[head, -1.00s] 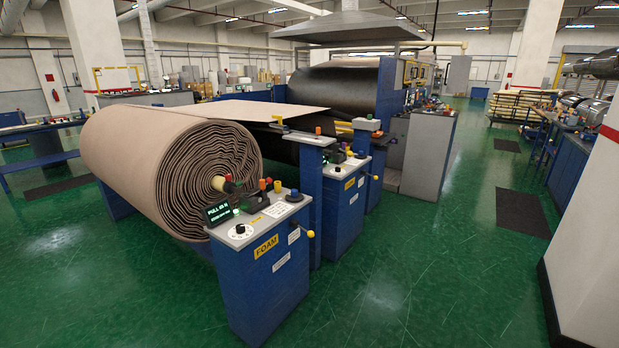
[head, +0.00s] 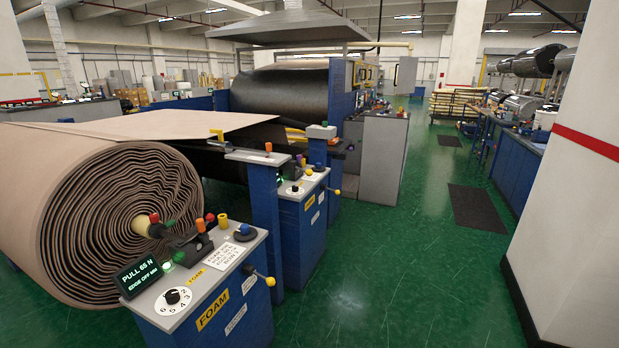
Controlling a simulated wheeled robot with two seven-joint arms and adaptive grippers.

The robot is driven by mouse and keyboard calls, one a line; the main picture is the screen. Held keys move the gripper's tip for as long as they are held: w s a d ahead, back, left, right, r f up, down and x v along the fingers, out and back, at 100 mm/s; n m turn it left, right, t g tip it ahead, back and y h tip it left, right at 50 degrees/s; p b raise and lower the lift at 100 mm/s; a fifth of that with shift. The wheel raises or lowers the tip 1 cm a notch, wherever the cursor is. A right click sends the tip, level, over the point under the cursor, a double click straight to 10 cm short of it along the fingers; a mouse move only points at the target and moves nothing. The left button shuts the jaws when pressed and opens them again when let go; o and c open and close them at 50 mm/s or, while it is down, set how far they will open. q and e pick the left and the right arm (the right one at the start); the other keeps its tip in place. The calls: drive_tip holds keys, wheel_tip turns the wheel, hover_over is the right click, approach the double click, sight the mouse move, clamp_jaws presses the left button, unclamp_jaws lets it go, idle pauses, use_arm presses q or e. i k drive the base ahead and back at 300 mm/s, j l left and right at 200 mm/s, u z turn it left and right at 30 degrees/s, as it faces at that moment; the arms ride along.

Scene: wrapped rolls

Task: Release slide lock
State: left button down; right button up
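No part is plainly marked as the slide lock, and I cannot tell which control it is. The blue FOAM cabinet (head: 215,310) stands at the front beside the big beige foam roll (head: 105,215). On its grey top are a black lever unit with an orange handle (head: 201,232), a yellow knob (head: 223,220), a dark blue round knob (head: 244,232), a numbered dial (head: 173,297) and a display (head: 143,279) reading PULL. A yellow ball-ended handle (head: 267,280) sticks out from its right side. Neither gripper is in view.
A blue post with a grey top plate (head: 257,156) and orange knob stands behind the FOAM cabinet. A second blue cabinet (head: 302,215) stands beyond it. A large black roll (head: 280,92) is farther back. Green floor (head: 385,285) is open on the right, bounded by a white pillar (head: 570,200).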

sight(308, 172)
drive_tip(key=i+j+z, duration=0.3)
drive_tip(key=i+z, duration=0.15)
drive_tip(key=i, duration=0.2)
drive_tip(key=i+j+z, duration=0.45)
drive_tip(key=i+j, duration=0.1)
drive_tip(key=i, duration=0.05)
